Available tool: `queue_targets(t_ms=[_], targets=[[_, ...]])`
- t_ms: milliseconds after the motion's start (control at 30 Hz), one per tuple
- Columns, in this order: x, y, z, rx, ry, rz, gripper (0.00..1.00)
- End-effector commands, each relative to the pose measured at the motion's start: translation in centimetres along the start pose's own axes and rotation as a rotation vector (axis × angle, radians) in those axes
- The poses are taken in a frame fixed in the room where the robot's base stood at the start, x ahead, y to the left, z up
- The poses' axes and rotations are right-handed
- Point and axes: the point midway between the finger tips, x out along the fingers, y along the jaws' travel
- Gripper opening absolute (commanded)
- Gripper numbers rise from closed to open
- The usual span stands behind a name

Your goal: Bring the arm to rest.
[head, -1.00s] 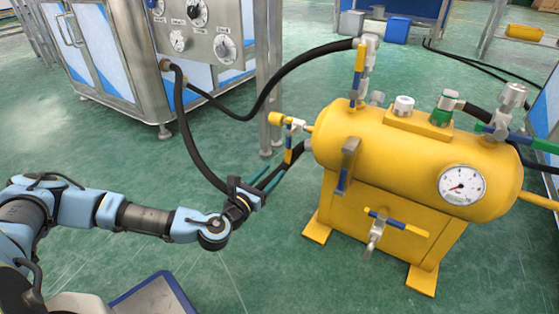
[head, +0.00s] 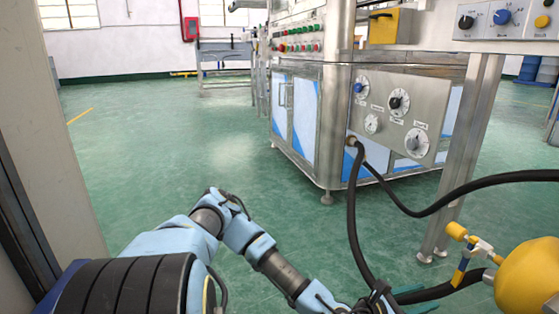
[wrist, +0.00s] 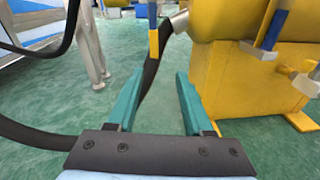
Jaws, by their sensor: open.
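My gripper (wrist: 158,88) is open in the wrist view. Its two teal fingers stand apart with nothing held between them. A black hose shows beyond the gap, and the yellow tank (wrist: 228,80) is ahead and to the right, apart from the fingers. In the head view my gripper (head: 408,294) is low at the bottom edge, partly cut off and partly merged with the dark hoses. My blue and grey arm stretches from the lower left toward it. The yellow tank (head: 528,280) shows only partly at the lower right edge.
A steel machine cabinet (head: 310,130) with a dial panel (head: 392,112) stands beyond the arm. A black hose (head: 353,225) hangs from it close to my gripper. A steel post (head: 462,150) stands at the right. The green floor is open at the left and middle.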

Motion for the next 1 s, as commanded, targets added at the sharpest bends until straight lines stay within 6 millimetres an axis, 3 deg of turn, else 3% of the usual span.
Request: queue_targets(t_ms=[267,400,567,767,1000], targets=[[-5.2,2.0,-1.9,0.513,0.263,-0.299,0.51],[-9.3,4.7,-2.6,0.754,0.400,-0.458,0.51],[-14.6,8.7,-2.0,0.990,0.553,-0.634,0.51],[-21.7,14.2,1.1,1.213,0.735,-0.845,0.51],[-30.2,19.5,8.2,1.374,0.917,-1.066,0.51]])
